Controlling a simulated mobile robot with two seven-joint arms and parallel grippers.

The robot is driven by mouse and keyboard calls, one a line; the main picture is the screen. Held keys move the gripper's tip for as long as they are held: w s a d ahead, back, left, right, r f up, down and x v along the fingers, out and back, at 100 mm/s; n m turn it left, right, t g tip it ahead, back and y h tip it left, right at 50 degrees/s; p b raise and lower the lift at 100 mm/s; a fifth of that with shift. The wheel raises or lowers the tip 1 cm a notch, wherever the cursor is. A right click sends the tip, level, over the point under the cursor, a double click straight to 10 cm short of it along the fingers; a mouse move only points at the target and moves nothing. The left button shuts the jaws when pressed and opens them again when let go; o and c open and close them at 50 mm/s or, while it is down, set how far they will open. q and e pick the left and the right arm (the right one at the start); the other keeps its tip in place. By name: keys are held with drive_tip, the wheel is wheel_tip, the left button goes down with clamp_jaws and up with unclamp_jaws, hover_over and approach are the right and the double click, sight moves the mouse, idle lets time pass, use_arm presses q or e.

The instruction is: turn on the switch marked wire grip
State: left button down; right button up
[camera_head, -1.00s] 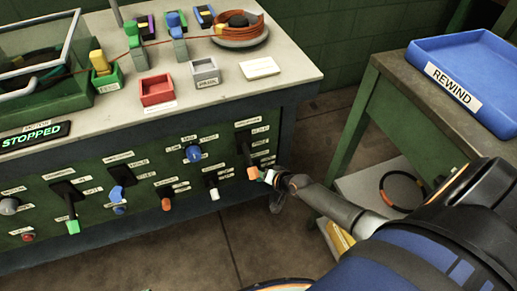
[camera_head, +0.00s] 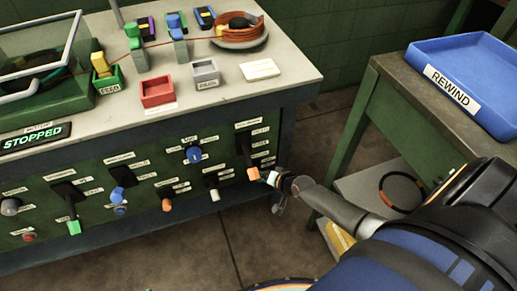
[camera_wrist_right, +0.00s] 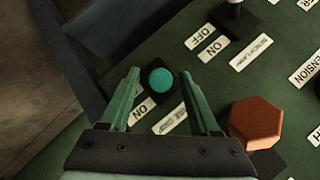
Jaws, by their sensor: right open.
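In the right wrist view a round teal knob (camera_wrist_right: 162,80) stands on the green panel on a dark plate. A label reading ON and a second label (camera_wrist_right: 173,121), which looks like WIRE GRIP, are beside it. My right gripper (camera_wrist_right: 159,74) is open, with one finger on each side of the teal knob in that view. Contact cannot be told. In the head view my right gripper (camera_head: 272,179) is at the right end of the panel, just right of an orange-tipped lever (camera_head: 254,173), and hides the teal knob. My left gripper is not in view.
The orange lever end (camera_wrist_right: 257,122) is close to the right finger in the wrist view. A white-tipped switch (camera_head: 214,194) and several other controls are to the left. A side table with a blue REWIND tray (camera_head: 427,57) stands right. A display (camera_head: 35,137) reads STOPPED.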

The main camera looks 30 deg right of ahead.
drive_tip(key=p+v, duration=0.2)
drive_tip(key=v, duration=0.4)
drive_tip(key=shift+s+r, duration=0.2)
idle(0.4)
